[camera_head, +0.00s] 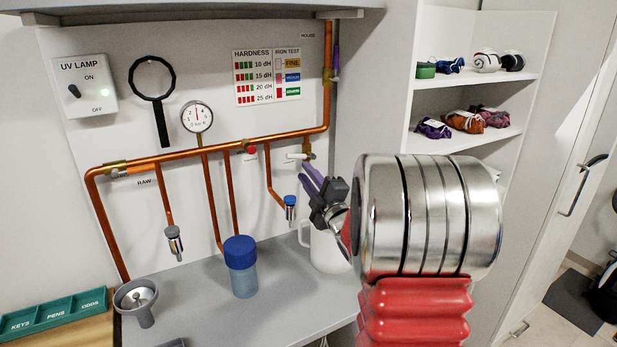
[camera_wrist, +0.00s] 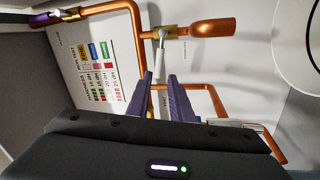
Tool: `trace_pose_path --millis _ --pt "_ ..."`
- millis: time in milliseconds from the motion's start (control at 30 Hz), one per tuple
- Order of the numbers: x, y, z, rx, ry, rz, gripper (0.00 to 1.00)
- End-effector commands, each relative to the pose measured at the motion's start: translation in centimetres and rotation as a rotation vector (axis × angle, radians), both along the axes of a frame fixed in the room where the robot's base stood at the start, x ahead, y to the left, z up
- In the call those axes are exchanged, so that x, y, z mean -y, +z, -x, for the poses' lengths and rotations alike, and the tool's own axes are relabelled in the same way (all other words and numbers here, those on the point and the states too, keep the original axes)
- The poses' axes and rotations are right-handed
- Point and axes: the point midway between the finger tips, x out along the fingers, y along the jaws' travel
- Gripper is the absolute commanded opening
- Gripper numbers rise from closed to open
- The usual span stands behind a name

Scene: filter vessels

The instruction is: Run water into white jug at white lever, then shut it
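The white lever (camera_head: 296,156) sits on a brass valve at the right end of the copper piping and points left. It also shows in the wrist view (camera_wrist: 161,50), just beyond the fingertips. The white jug (camera_head: 328,252) stands on the grey counter below, partly hidden by my gripper and arm; its handle is on the left. Its inside and any water are hidden. My gripper (camera_head: 307,173) has its purple fingers apart and empty, pointing up toward the lever from below. The wrist view shows the gap between the fingers (camera_wrist: 160,78) lined up with the lever.
A blue-tipped tap (camera_head: 290,205) hangs left of the jug. A blue-lidded canister (camera_head: 241,265) and a grey funnel (camera_head: 138,300) stand further left. Copper pipes (camera_head: 230,148) and a gauge (camera_head: 197,117) are close behind on the wall. Shelves (camera_head: 470,80) stand to the right.

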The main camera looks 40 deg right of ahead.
Motion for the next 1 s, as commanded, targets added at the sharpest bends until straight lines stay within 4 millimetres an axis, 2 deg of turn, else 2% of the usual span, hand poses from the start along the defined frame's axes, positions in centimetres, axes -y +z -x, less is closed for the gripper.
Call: trace_pose_path --millis 267,533,767,1000 --pt "0.0 0.0 0.2 0.0 0.0 0.0 0.2" --pt "-0.8 0.3 0.0 -0.025 -0.007 -0.035 0.02" --pt "-4.1 0.9 0.3 -0.127 -0.043 -0.193 0.0" --pt "-8.9 0.7 2.5 -0.26 -0.105 -0.427 0.0"
